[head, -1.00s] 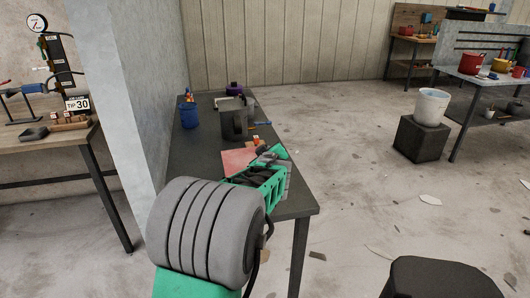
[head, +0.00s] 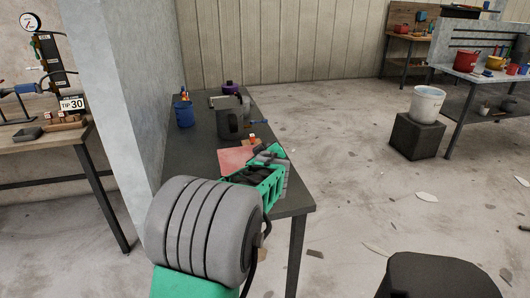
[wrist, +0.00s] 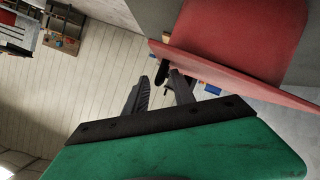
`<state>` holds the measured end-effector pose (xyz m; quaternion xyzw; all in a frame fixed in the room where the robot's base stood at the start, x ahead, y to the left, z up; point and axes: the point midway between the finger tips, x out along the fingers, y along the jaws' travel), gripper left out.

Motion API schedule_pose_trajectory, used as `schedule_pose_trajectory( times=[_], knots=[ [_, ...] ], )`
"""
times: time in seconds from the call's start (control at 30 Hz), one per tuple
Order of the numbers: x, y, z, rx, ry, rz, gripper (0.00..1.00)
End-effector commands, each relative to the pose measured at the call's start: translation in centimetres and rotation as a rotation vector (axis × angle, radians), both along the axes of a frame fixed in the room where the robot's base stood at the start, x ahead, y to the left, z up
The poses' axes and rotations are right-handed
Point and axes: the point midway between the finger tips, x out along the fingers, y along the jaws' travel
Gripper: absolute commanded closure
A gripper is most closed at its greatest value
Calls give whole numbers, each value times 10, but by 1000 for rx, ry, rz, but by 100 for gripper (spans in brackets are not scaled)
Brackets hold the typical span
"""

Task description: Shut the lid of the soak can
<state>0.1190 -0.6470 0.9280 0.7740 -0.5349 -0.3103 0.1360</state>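A dark grey can (head: 229,122), which I take for the soak can, stands upright on the dark bench in the head view. A thin pale plate or rim shows at its top; I cannot tell how far the lid stands open. My gripper (head: 270,154) is low over the near part of the bench, on the near side of the can and apart from it. In the wrist view my gripper (wrist: 160,88) has its two dark fingers apart, with no held thing visible between them. A red panel-like thing (wrist: 235,45) fills the upper right there.
A wall (head: 120,90) closes the bench's left side. Right of the bench is open floor, then a white bucket (head: 426,103) on a black block.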

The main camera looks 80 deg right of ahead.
Motion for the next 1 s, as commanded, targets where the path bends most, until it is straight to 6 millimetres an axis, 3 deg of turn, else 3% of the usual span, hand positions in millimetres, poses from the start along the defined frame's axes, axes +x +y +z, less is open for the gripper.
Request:
schedule_pose_trajectory(
  times=[0.17, 0.53, 1.0],
  knots=[
    [-2, 6, 3, -1, 0, 0, 69],
    [-18, 66, 25, 0, 0, -2, 69],
    [-19, 71, 26, 0, 0, -2, 69]
  ],
)
